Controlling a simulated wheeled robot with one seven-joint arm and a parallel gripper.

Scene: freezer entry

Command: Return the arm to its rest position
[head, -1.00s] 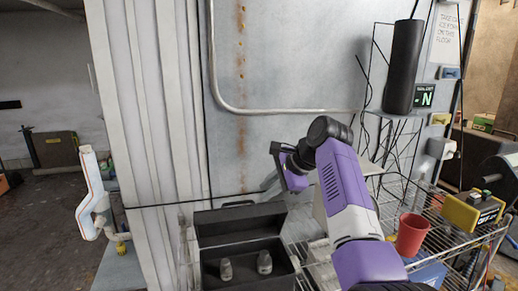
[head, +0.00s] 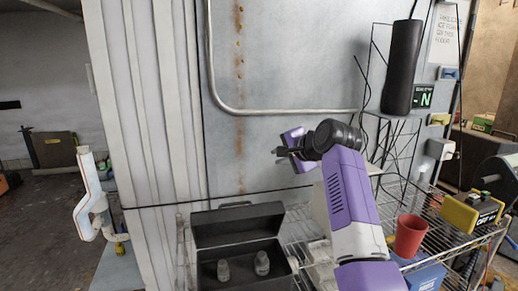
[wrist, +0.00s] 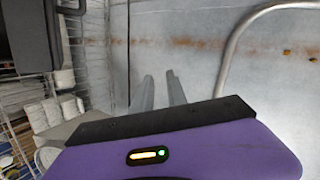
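My arm (head: 350,195) reaches up from the bottom right in the head view and bends at a dark joint. The purple hand (head: 297,165) is at its end, in front of the grey freezer wall. In the wrist view, my gripper (wrist: 159,76) shows two grey fingers with a gap between them and nothing in the gap. Its fingers cannot be made out clearly in the head view.
An open black case (head: 240,229) holding two small grey objects stands below the hand. A wire shelf (head: 446,229) at right carries a red cup (head: 410,236) and a yellow device (head: 472,212). The wall's upper middle is clear.

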